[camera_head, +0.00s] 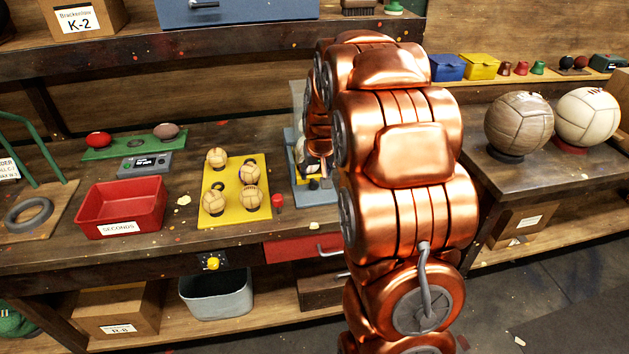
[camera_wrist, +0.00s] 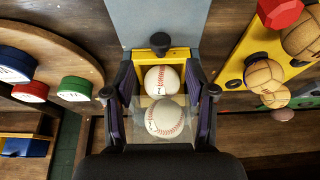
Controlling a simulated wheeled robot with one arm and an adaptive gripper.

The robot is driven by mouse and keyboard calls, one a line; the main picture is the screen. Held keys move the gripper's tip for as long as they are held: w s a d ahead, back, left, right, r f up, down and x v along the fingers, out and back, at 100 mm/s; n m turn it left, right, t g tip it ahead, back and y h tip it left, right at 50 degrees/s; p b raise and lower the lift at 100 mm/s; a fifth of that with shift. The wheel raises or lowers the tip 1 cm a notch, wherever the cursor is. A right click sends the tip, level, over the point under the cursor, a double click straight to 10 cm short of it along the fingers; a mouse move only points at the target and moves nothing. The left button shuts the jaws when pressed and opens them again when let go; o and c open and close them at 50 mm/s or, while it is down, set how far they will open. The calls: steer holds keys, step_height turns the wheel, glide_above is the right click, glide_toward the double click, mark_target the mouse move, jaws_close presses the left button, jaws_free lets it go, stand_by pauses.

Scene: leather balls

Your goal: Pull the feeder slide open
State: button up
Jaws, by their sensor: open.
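The feeder (camera_head: 296,175) is a blue-grey upright unit on the bench, partly hidden behind my copper arm in the head view. A black knob (camera_wrist: 160,42) stands at the front of a yellow slide (camera_wrist: 180,59). Two white baseballs with red stitching, an upper one (camera_wrist: 161,80) and a lower one (camera_wrist: 165,118), lie behind the knob. My gripper (camera_wrist: 160,72) is open, its fingers spread either side of the balls. The knob sits just beyond the fingertips, and I see no contact with it.
Left of the feeder are a yellow board (camera_head: 235,205) with several tan balls, a red bin (camera_head: 122,205) and a small red knob (camera_head: 278,201). A red drawer (camera_head: 300,248) is under the bench edge. Two larger balls stand on the right bench (camera_head: 500,180).

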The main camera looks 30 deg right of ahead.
mark_target(314, 183)
steer(key=shift+p+x, duration=0.9)
steer(key=shift+x, duration=2.25)
steer(key=shift+c, duration=0.2)
jaws_close()
